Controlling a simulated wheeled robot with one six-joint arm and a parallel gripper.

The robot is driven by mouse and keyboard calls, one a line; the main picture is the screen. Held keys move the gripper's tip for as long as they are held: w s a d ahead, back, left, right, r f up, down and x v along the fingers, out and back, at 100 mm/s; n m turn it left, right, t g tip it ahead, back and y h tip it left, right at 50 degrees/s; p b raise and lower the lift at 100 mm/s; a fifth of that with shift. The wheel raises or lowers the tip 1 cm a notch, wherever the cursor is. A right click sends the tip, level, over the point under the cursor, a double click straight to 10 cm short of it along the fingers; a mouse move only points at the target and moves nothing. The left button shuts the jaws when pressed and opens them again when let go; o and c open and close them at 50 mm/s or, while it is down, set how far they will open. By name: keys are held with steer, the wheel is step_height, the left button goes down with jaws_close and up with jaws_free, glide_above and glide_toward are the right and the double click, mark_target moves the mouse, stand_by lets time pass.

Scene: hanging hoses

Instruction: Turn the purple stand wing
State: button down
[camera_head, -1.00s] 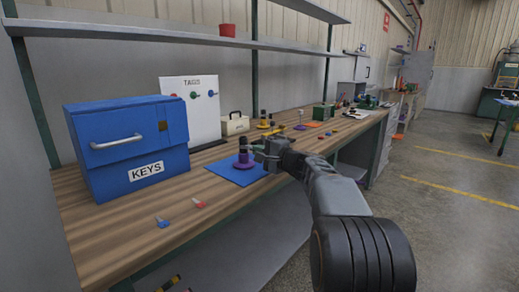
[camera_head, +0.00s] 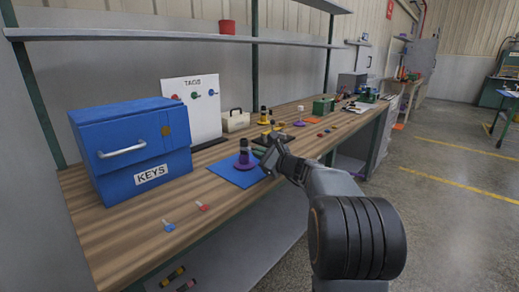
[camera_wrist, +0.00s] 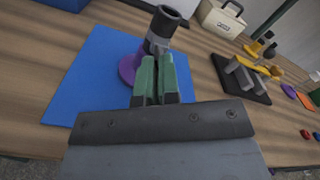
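The purple stand (camera_head: 243,163) has a round purple base and a dark upright post with a grey band. It stands on a blue mat (camera_head: 228,172) on the bench. In the wrist view the purple base (camera_wrist: 128,68) and the dark open-topped post (camera_wrist: 165,22) show just beyond my fingers. My gripper (camera_head: 266,156) is beside the stand, on its right in the head view. In the wrist view its two green-padded fingers (camera_wrist: 157,62) are close together with a narrow dark gap, overlapping the post. I cannot make out the wing or whether it is between them.
A blue KEYS box (camera_head: 130,145) and a white TAGS board (camera_head: 192,105) stand at left. A yellow stand on a black plate (camera_wrist: 243,78) and a cream case (camera_wrist: 220,18) are to the right. Blue and red tags lie at the bench front.

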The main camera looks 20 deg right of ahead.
steer(key=shift+m+p, duration=0.55)
steer(key=shift+m, duration=0.35)
steer(key=c, duration=1.3)
jaws_free()
steer(key=shift+s, duration=0.1)
steer(key=p+v, duration=0.2)
steer(key=v, duration=1.1)
steer(key=shift+s+d, duration=0.1)
steer(key=shift+s, duration=0.2)
